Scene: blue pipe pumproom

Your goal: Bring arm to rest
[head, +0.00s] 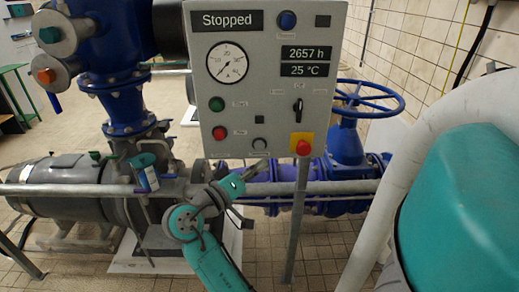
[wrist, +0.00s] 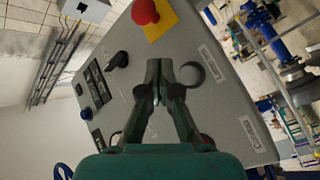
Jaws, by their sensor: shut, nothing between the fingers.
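My arm (head: 205,240) rises from the bottom of the head view, in front of the grey control panel (head: 240,110). My gripper (head: 262,166) is small there, just below the panel's lower edge in the picture. In the wrist view my gripper (wrist: 160,66) is shut and empty, its fingers together in front of the panel face. A round dark knob (wrist: 190,74) shows just right of the fingertips. I cannot tell whether they touch the panel. The panel display (head: 226,20) reads "Stopped".
A red emergency button (head: 303,147) on a yellow plate and a black rotary switch (head: 298,108) are on the panel. A horizontal rail (head: 340,187) runs near the arm. Blue pipes and a valve handwheel (head: 362,98) stand behind. A large teal housing (head: 460,200) is at right.

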